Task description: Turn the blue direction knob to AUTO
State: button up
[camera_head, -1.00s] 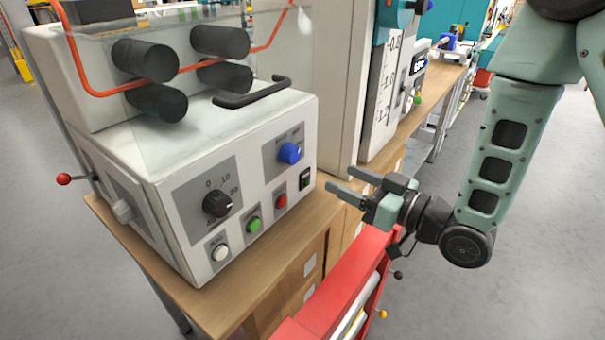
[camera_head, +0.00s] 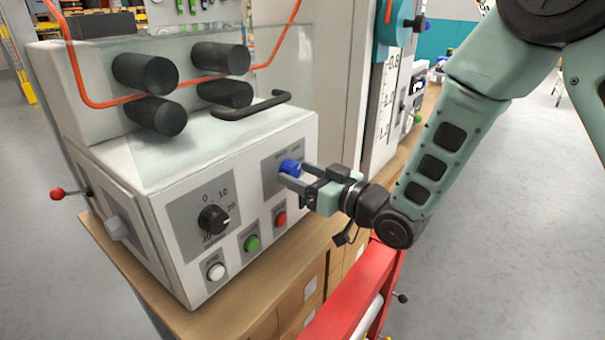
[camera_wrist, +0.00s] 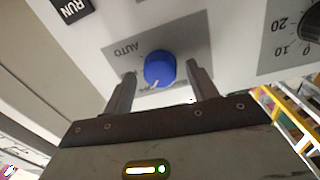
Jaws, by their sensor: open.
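The blue direction knob (camera_head: 290,166) sits on a grey plate on the front of the white machine (camera_head: 150,210). In the wrist view the knob (camera_wrist: 159,69) lies between my two fingers, a little beyond their tips. Its white pointer mark is at the knob's lower edge in that view, away from the AUTO label (camera_wrist: 127,48). My gripper (camera_head: 288,177) is open, and its fingers reach to the knob from the right. In the wrist view my gripper (camera_wrist: 160,75) shows a gap on both sides of the knob. The other label is partly hidden.
A black dial (camera_head: 213,219), a white button (camera_head: 215,271), a green button (camera_head: 252,243) and a red button (camera_head: 280,219) are on the same panel. Black rollers (camera_head: 145,73) and a black handle (camera_head: 251,105) are above. A red frame (camera_head: 350,297) stands in front of the bench.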

jog(key=c, duration=1)
jog(key=shift+m, duration=0.5)
jog(key=m, duration=0.3)
jog(key=shift+m, duration=0.4)
jog(key=m+p, duration=0.1)
jog(key=m, duration=0.3)
jog(key=m+p, duration=0.1)
jog(key=m, duration=0.3)
jog(key=shift+w+d+r+m+g+p, duration=0.1)
jog(key=shift+r+m+g+p, duration=0.05)
jog(key=shift+m+g+p, duration=0.2)
jog(key=shift+m+p, duration=0.8)
jog(key=shift+m, duration=1.15)
